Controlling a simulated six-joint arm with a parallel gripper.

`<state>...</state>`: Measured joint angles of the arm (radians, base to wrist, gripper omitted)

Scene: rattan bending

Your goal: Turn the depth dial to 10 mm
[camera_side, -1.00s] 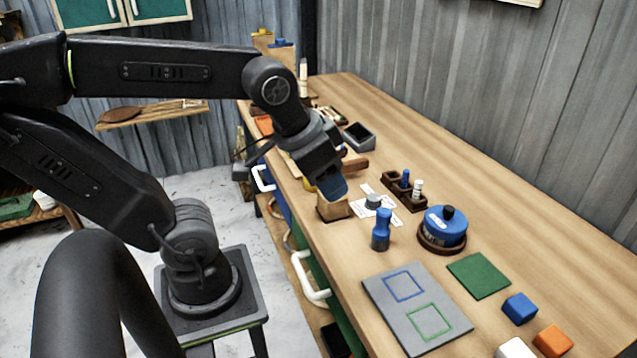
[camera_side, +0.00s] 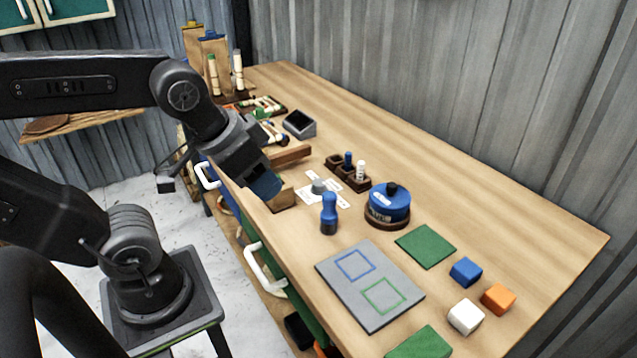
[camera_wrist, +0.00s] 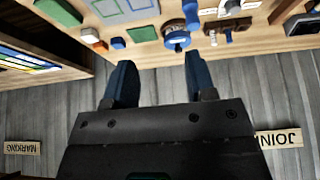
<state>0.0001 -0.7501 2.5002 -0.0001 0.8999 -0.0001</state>
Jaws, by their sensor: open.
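A small grey knob (camera_side: 318,187) sits on a white card (camera_side: 334,200) with printed marks, near the bench's front edge; it looks like the depth dial. Its pointer and numbers are too small to read. My gripper (camera_side: 267,188) has blue fingers and is to the left of the knob, apart from it, by a wooden block (camera_side: 284,200). In the wrist view my gripper (camera_wrist: 158,62) has its two fingers spread with nothing between them. The white card (camera_wrist: 208,11) shows at the top edge there.
A blue round pot (camera_side: 390,203) and a dark peg holder (camera_side: 348,174) are behind. A grey mat (camera_side: 352,305) with outlined squares and coloured blocks (camera_side: 466,271) lie to the right. The back right bench is clear.

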